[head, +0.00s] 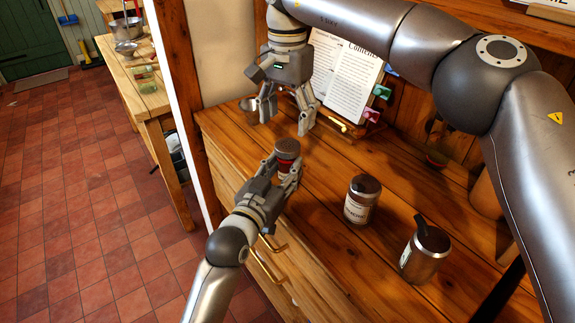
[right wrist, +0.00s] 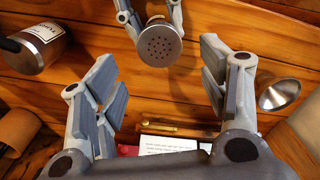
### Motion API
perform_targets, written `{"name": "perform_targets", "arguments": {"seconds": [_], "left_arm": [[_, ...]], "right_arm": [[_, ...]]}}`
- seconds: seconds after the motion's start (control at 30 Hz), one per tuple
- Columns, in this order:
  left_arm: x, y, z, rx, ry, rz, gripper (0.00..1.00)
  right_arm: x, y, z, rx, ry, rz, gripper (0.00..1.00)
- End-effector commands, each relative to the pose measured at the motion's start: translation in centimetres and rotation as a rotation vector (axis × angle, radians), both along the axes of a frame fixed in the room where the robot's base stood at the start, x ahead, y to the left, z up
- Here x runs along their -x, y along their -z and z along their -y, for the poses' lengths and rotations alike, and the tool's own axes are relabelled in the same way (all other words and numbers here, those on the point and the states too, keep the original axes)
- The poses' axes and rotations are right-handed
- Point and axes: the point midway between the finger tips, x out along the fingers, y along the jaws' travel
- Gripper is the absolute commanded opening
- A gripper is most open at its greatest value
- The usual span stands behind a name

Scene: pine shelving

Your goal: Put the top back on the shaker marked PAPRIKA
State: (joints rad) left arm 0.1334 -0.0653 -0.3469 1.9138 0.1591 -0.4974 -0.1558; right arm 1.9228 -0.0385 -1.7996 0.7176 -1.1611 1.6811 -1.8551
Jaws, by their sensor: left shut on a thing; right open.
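My left gripper (head: 285,172) is shut around a shaker with red contents (head: 285,166), held upright over the counter's left edge. Its label is hidden or unreadable, so I cannot tell if it reads PAPRIKA. A round metal top with holes (right wrist: 160,43) sits at the shaker's upper end; it also shows in the head view (head: 288,148). I cannot tell how firmly it is seated. My right gripper (head: 290,112) is open and empty, just above and beyond the shaker. In the right wrist view its spread fingers (right wrist: 168,90) lie apart from the top.
Two labelled jars with dark lids (head: 361,204) (head: 420,262) stand on the wooden counter to the right. A metal funnel-like piece (right wrist: 278,94) lies on the counter. An open book (head: 342,90) stands at the back.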

Motion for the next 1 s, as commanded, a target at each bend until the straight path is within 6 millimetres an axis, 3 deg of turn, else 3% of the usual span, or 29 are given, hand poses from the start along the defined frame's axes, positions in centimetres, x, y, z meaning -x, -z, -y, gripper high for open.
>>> {"name": "perform_targets", "arguments": {"seconds": [0.2,0.4,0.77,1.0], "left_arm": [[0.0,0.0,0.0,0.0,0.0,-0.001,0.0],[0.0,0.0,0.0,0.0,0.0,-0.001,0.0],[0.0,0.1,0.0,0.0,0.0,-0.001,0.0],[0.0,0.0,0.0,0.0,0.0,-0.001,0.0]], "right_arm": [[0.1,3.6,0.1,0.001,0.001,-0.004,0.67],[0.0,5.8,0.1,0.0,0.002,-0.002,0.67],[0.0,6.3,0.0,0.0,0.002,-0.001,0.67],[0.0,6.3,0.0,0.0,0.002,-0.001,0.4]]}}
